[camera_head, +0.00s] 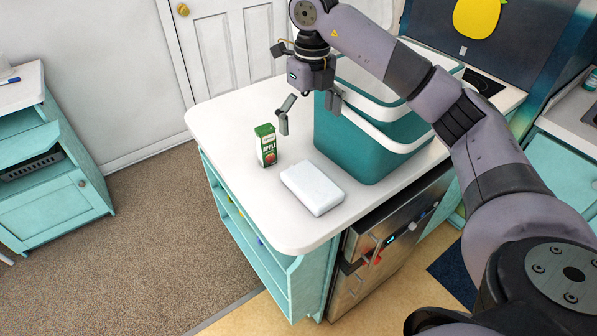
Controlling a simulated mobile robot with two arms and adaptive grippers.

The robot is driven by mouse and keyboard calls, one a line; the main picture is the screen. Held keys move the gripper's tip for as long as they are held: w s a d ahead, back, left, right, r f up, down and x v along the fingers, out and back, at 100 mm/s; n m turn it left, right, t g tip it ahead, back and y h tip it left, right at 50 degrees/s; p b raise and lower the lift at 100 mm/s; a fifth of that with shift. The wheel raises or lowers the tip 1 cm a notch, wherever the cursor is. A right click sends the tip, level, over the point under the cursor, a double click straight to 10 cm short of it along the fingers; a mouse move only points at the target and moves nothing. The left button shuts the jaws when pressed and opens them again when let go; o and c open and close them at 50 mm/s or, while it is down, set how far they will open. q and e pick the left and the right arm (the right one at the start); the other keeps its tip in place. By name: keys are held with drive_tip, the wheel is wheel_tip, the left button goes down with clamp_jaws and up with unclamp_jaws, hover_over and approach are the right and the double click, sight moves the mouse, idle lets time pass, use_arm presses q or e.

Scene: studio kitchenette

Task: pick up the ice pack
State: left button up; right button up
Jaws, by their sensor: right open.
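A white block with rounded edges, which looks like the ice pack (312,187), lies flat near the front of the white counter (222,122). My right gripper (309,117) is open and empty, with its fingers pointing down. It is above the counter, behind the ice pack in the picture and apart from it. My right arm comes in from the right and passes in front of part of a teal cooler. My left gripper is not in view.
A green and white apple juice box (265,146) stands left of the ice pack. The large teal cooler (352,150) with white handles stands right behind it. The counter's left end is clear. A teal cabinet (52,205) stands at the far left, with carpet between.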

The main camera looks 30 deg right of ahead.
drive_tip(key=p, duration=0.2)
hover_over(312, 182)
wheel_tip(312, 182, down, 7)
drive_tip(key=f, duration=0.1)
drive_tip(key=w+f+p, duration=0.1)
drive_tip(key=f, duration=0.1)
drive_tip(key=shift+d, duration=0.2)
drive_tip(key=shift+s+f, duration=0.1)
drive_tip(key=shift+f, duration=0.5)
drive_tip(key=shift+s+f+p, duration=0.1)
drive_tip(key=shift+f+p, duration=0.1)
drive_tip(key=shift+p, duration=0.1)
drive_tip(key=f, duration=0.1)
drive_tip(key=f+p, duration=0.1)
drive_tip(key=f, duration=0.1)
drive_tip(key=f+p, duration=0.1)
drive_tip(key=shift+s+a+f, duration=0.2)
drive_tip(key=shift+s, duration=0.1)
drive_tip(key=shift+f, duration=0.25)
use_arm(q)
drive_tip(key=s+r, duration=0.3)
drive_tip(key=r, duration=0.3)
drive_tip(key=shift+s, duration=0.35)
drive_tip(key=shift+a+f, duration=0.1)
use_arm(e)
drive_tip(key=shift+c, duration=0.5)
